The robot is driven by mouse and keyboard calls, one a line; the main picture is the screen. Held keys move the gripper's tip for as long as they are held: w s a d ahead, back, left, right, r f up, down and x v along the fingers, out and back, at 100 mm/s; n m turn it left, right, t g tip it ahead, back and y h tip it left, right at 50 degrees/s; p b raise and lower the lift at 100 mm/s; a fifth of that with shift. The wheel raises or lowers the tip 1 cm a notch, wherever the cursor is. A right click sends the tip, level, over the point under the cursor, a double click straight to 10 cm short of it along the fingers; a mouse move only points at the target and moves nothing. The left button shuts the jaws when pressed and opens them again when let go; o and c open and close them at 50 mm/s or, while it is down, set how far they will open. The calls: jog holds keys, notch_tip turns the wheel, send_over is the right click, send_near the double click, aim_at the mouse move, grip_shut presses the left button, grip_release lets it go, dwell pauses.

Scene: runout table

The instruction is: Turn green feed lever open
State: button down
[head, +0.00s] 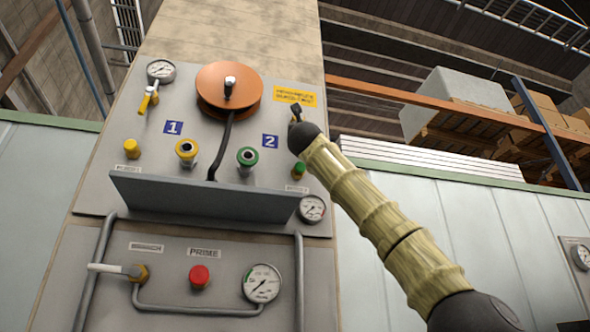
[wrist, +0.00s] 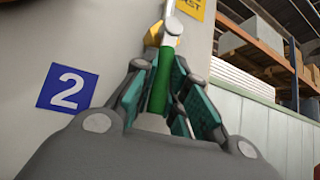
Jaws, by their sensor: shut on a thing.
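The green feed lever (wrist: 158,86) has a green sleeve and shows in the wrist view between my gripper's fingers. It runs up to a brass valve body (wrist: 160,36) with a pale pipe above. My gripper (head: 295,115) is at the right side of the panel, below the orange label, and is shut on the green lever. In the wrist view my gripper (wrist: 161,78) has its pads on both sides of the sleeve. In the head view my gripper and arm hide most of the lever.
A yellow lever (head: 147,101) hangs below a gauge at the panel's left. An orange reel (head: 229,88) with a black hose sits at the centre. A grey shelf (head: 200,197) juts out below the yellow-ringed and green-ringed ports. A blue "2" plate (wrist: 67,88) is left of my gripper.

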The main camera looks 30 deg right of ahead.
jog(key=shift+s+d+r, duration=0.1)
jog(key=shift+d+r, duration=0.05)
jog(key=shift+r, duration=0.05)
jog(key=c, duration=1.4)
grip_release()
jog(key=shift+f, duration=0.1)
jog(key=shift+c, duration=0.2)
jog(key=shift+f, duration=0.1)
jog(key=v, duration=1.1)
jog(key=shift+s+a+f, duration=0.2)
jog(key=shift+a+f, duration=0.05)
